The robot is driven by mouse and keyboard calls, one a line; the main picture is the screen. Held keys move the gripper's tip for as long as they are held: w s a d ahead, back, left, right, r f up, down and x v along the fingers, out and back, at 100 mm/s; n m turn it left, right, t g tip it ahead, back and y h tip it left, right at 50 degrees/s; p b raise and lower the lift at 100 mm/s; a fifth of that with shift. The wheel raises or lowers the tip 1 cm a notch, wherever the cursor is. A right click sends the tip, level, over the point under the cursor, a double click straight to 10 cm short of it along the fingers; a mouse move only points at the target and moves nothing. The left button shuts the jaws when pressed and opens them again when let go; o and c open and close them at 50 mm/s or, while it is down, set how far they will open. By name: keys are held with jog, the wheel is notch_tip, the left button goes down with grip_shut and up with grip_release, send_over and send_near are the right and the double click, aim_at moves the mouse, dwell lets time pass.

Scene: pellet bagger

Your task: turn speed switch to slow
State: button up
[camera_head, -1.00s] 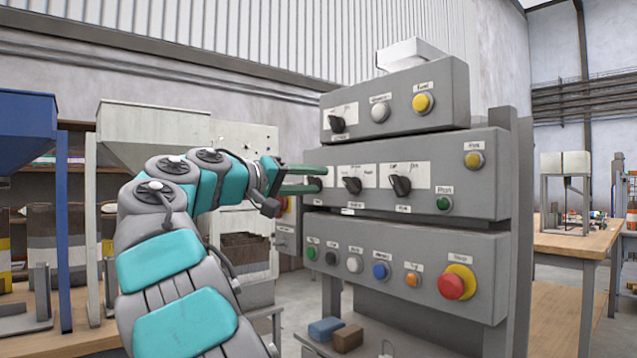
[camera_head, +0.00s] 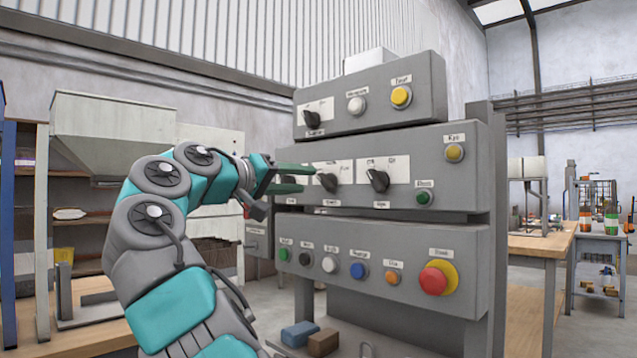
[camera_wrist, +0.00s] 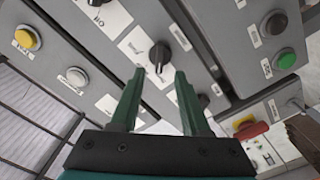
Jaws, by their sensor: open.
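The speed switch appears to be the middle black rotary knob (camera_head: 327,181) on the grey middle box (camera_head: 468,190), on a white label plate whose small print is hard to read. Its pointer tilts to the upper left in the head view. My gripper (camera_head: 306,179) comes in from the left, its two green fingers apart and empty, and covers most of the left knob. In the wrist view the middle knob (camera_wrist: 160,55) shows in the gap just beyond the tips of my gripper (camera_wrist: 159,75), apart from both fingers.
Another knob (camera_head: 377,180) is to the right, near a green button (camera_head: 424,197). The top box (camera_head: 425,92) has a knob and two buttons. The lower box has several buttons and a red mushroom button (camera_head: 433,281). Blue (camera_head: 299,334) and brown blocks (camera_head: 323,342) lie below.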

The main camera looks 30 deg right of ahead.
aim_at(321, 181)
jog(key=x, duration=0.4)
jog(key=shift+d, duration=0.3)
grip_shut()
dwell(0.3)
